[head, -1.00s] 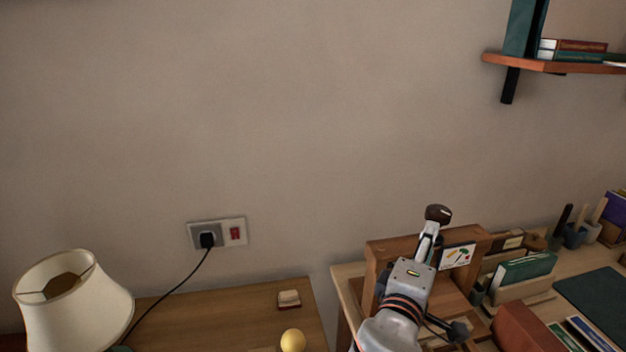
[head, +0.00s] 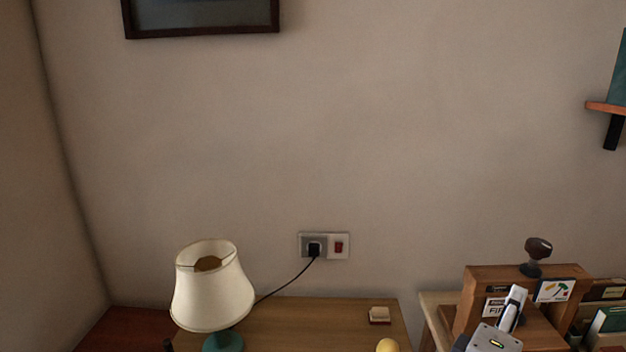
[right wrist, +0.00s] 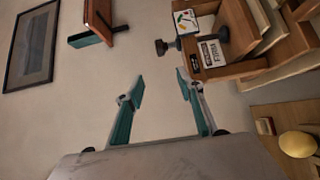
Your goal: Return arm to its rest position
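My right arm comes in at the bottom right of the head view. Its gripper (head: 513,308) is in front of the wooden desk organizer (head: 484,275), low in the picture. In the right wrist view the gripper (right wrist: 161,92) has its two teal-padded fingers wide apart, with only bare wall showing between them. A dark-handled stamp (head: 538,252) stands on top of the organizer, apart from the fingers. It also shows in the right wrist view (right wrist: 163,47). My left arm and gripper do not show.
A cream lamp (head: 212,288) stands left on the wooden desk (head: 290,315). A small block (head: 379,314) and a yellow ball (head: 387,345) are on its right part. A plugged cord runs to the socket (head: 323,246). A wall shelf (head: 606,108) is at the right edge.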

